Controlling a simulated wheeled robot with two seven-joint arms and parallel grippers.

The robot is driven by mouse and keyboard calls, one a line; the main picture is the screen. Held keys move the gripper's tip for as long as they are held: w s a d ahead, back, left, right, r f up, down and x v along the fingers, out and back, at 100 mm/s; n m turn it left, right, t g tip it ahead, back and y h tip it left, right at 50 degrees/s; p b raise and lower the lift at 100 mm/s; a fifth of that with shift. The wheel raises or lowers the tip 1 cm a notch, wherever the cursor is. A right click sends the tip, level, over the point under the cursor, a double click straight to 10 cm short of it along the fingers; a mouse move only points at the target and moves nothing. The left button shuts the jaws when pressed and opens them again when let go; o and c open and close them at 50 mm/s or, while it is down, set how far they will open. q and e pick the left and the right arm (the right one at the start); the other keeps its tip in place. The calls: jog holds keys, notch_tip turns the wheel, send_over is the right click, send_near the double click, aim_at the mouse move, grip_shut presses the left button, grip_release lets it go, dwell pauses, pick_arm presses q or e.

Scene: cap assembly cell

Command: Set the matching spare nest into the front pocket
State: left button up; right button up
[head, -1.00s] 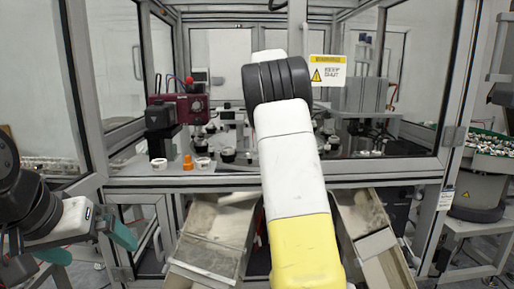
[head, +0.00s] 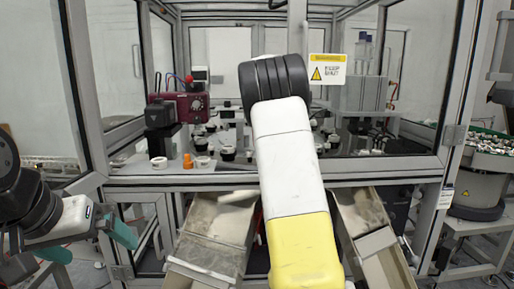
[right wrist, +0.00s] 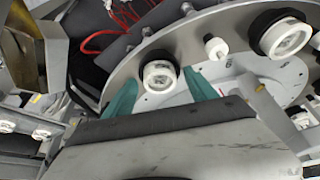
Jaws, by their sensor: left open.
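My left gripper (head: 88,243) is open and empty at the left of the head view, its teal fingers apart, well clear of the machine. My right arm crosses the middle of the head view and hides its own gripper there. In the right wrist view my right gripper (right wrist: 160,88) has two teal fingers spread apart. A nest with a white ring and dark collar (right wrist: 160,76) sits at the plate's rim, just beyond and between the fingertips; contact is not visible. Which nest is the matching spare, and where the front pocket is, I cannot tell.
The round grey plate (right wrist: 210,40) carries another white-and-black nest (right wrist: 287,37) and a small white peg (right wrist: 216,47). On the machine's front ledge stand a white cup (head: 158,163), an orange piece (head: 187,161) and a white-and-dark cup (head: 202,163). Frame posts flank the opening.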

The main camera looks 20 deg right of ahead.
jog(key=shift+r, duration=0.35)
jog(key=v, duration=1.2)
jog(key=shift+f, duration=0.1)
